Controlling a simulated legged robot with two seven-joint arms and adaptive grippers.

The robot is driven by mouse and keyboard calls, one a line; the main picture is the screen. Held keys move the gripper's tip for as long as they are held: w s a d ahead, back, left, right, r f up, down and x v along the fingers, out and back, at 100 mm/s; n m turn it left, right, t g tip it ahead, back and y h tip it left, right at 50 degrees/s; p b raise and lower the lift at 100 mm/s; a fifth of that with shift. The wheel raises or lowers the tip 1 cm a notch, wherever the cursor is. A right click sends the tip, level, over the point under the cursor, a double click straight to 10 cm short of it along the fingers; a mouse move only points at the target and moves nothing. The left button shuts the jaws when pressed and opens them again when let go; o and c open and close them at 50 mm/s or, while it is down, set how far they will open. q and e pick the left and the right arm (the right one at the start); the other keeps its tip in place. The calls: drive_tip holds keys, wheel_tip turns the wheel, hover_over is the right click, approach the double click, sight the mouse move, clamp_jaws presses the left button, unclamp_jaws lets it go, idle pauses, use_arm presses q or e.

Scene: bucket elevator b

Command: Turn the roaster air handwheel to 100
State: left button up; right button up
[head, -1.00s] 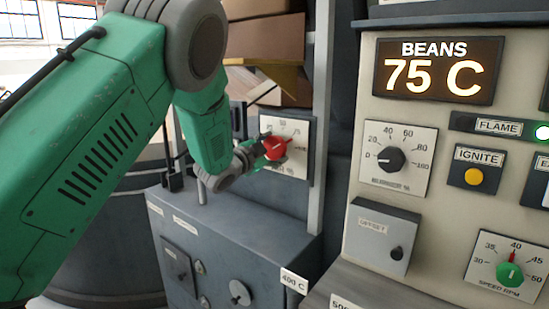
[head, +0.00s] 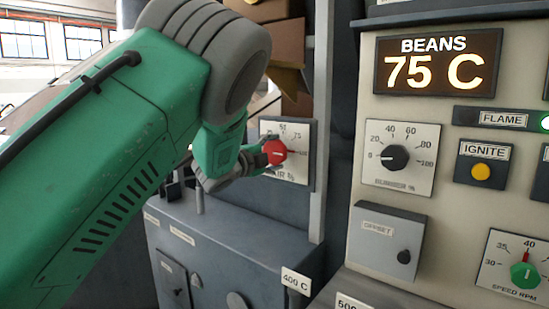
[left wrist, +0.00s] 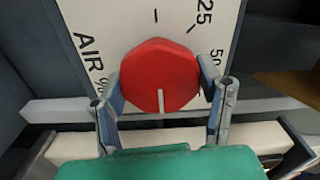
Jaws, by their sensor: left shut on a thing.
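The red roaster air handwheel (head: 276,152) sits on a white dial plate (head: 301,132) left of the main panel. In the head view its white pointer line points right, about level, toward the tick at the plate's right side. My left gripper (head: 266,155) is shut on the handwheel. In the left wrist view the fingers (left wrist: 162,92) press on both sides of the red wheel (left wrist: 160,72). There the white line points down the picture. The plate shows AIR, 25 and 50; the 100 label is too small or hidden to read. My right gripper is not in view.
A grey cabinet (head: 230,235) stands below the dial. A grey upright post (head: 323,120) runs just right of it. The beige panel (head: 440,240) at right has a BEANS display (head: 437,66) reading 75 C, a black burner knob (head: 394,158) and an OFFSET box (head: 385,240).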

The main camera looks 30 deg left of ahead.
use_arm(q)
drive_tip(key=shift+d+f, duration=0.1)
drive_tip(key=shift+f, duration=0.15)
drive_tip(key=o, duration=1.2)
drive_tip(key=shift+r, duration=0.1)
drive_tip(key=s, duration=0.8)
drive_tip(key=s+a, duration=0.1)
drive_tip(key=s, duration=0.3)
drive_tip(key=shift+f, duration=0.2)
drive_tip(key=shift+w, duration=0.1)
